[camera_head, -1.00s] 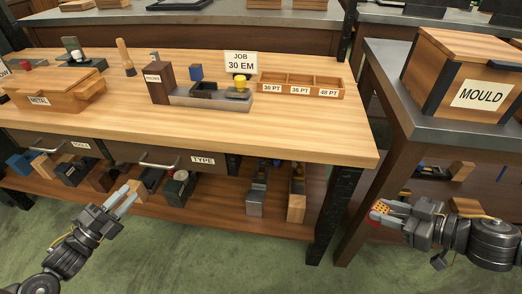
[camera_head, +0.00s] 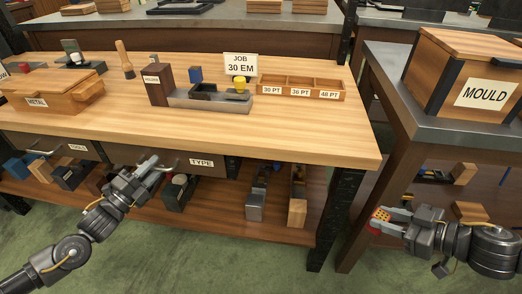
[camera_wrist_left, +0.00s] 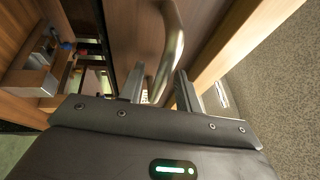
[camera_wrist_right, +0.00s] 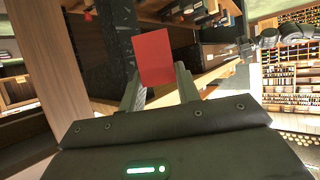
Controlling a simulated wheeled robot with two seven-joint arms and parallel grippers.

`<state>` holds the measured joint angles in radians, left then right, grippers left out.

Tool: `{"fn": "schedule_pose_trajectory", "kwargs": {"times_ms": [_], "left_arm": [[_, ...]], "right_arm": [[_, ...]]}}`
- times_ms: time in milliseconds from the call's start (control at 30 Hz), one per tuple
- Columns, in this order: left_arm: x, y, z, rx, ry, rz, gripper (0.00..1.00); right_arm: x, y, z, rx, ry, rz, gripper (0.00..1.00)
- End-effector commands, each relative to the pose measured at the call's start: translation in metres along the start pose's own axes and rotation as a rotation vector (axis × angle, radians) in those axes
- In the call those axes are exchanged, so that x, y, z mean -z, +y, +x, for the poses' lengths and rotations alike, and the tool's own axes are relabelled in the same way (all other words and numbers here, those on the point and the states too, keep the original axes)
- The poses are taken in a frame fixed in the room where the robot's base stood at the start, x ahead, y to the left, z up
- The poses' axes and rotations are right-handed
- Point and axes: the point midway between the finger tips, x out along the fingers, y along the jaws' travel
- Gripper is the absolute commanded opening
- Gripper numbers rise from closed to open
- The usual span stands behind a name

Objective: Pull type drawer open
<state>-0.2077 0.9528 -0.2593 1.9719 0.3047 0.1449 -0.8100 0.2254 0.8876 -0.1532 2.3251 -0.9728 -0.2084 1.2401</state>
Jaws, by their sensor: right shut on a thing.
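The type drawer (camera_head: 222,168) is shut under the wooden bench top and carries a "TYPE" label (camera_head: 202,162). Its curved metal handle (camera_head: 175,164) is partly hidden behind my left gripper (camera_head: 153,165). In the left wrist view the handle (camera_wrist_left: 170,45) reaches down between the two fingers of the left gripper (camera_wrist_left: 160,92), which are apart. My right gripper (camera_head: 382,217) is away to the right, beside the other table. It is shut on a red block with a dotted orange face (camera_head: 380,215); the block's red side (camera_wrist_right: 154,56) shows in the right wrist view.
A second drawer with a handle (camera_head: 45,151) is left of the type drawer. A low shelf (camera_head: 230,215) below holds several tools and blocks. The bench top (camera_head: 200,125) bears a composing tray, a three-part case (camera_head: 300,87) and a "JOB 30 EM" sign (camera_head: 241,66). Open floor lies in front.

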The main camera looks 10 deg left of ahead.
Motion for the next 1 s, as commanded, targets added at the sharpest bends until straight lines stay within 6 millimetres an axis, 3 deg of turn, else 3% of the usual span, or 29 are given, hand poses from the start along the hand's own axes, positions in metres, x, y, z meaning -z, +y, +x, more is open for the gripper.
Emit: {"fn": "schedule_pose_trajectory", "kwargs": {"times_ms": [300,600,1000], "left_arm": [[0.0001,0.0004,0.0021,-0.001,0.000,0.000,0.34],[0.0000,0.0004,0.0020,-0.001,0.000,0.000,0.00],[0.0015,-0.0002,0.0021,-0.002,0.002,-0.001,0.00]], "right_arm": [[0.0003,0.0001,0.0000,0.000,0.001,0.000,0.05],[0.0003,0.0001,0.0000,0.000,0.001,0.000,0.05],[0.0025,0.0001,-0.0011,0.000,0.001,0.000,0.05]]}}
